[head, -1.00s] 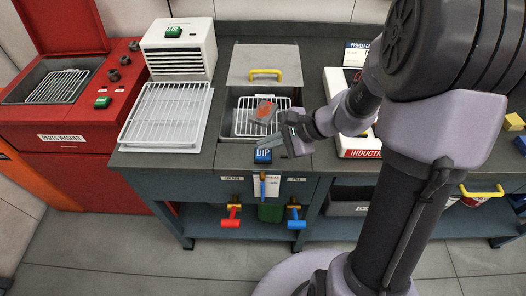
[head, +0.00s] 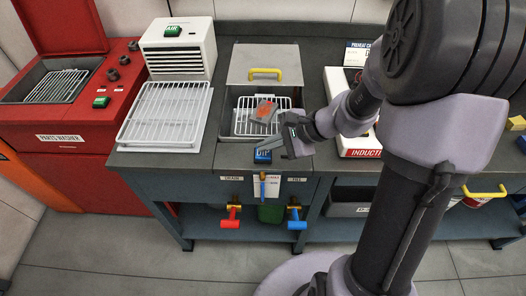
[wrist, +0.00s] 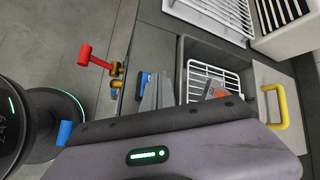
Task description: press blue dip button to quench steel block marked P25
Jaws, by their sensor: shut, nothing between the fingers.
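The blue DIP button (head: 263,156) sits on the bench's front edge, below the open quench tank (head: 228,127). A grey steel block with an orange-red face (head: 264,110) rests tilted on the white rack in the tank; its P25 mark is too small to read. My gripper (head: 262,146) is shut and empty, its fingertips right at the button, partly covering it in the head view. In the wrist view, the fingers (wrist: 152,92) lie beside the blue button (wrist: 142,84), and the block (wrist: 214,91) is partly hidden behind my wrist. I cannot tell whether the fingers touch the button.
A white wire tray (head: 166,113) and a fan box with a green AIR button (head: 173,31) stand left of the tank. The tank's lid has a yellow handle (head: 265,71). Red (head: 231,220) and blue (head: 296,219) valve levers hang below the bench front. An induction unit (head: 362,153) stands right.

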